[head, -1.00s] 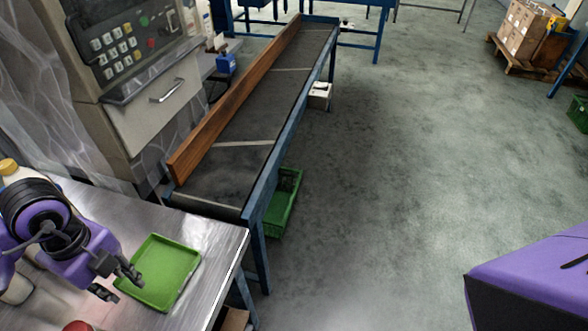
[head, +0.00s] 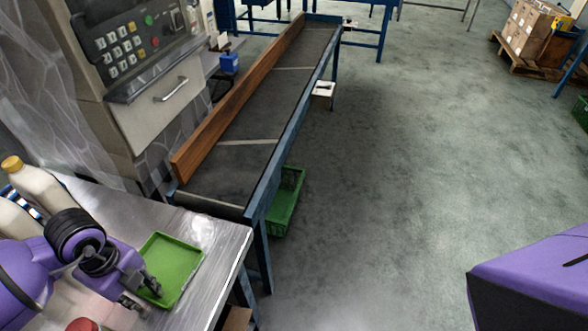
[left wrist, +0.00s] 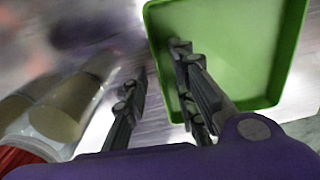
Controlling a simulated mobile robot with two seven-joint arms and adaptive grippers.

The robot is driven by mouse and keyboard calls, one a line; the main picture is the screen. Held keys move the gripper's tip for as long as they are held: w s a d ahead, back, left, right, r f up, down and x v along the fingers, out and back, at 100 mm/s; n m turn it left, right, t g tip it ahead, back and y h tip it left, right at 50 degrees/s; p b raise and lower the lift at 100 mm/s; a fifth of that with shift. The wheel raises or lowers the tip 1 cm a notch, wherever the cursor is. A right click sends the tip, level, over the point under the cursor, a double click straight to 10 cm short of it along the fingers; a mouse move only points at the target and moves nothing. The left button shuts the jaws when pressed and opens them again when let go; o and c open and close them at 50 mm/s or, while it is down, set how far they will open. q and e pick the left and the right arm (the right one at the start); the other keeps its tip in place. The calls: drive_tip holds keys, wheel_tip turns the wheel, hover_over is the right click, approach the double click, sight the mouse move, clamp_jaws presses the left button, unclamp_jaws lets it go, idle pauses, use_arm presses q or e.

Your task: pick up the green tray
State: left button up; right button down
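The green tray (head: 172,268) lies flat on the metal table, near the table's right edge in the head view. It also fills the upper right of the left wrist view (left wrist: 235,45). My left gripper (head: 140,292) is at the tray's left side. In the left wrist view its fingers are apart (left wrist: 160,105), one over the tray's near left rim and the other outside it. Nothing is seen clamped between them. Whether a finger touches the rim cannot be told. My right gripper is not in view.
Bottles with a yellow cap (head: 38,185) stand on the metal table (head: 215,240) left of the gripper. A red-topped object (head: 82,325) is at the bottom edge. A conveyor (head: 250,130) runs beyond the table, with a green crate (head: 285,205) beneath it.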

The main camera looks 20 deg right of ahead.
use_arm(q)
clamp_jaws()
drive_tip(key=shift+r, duration=0.1)
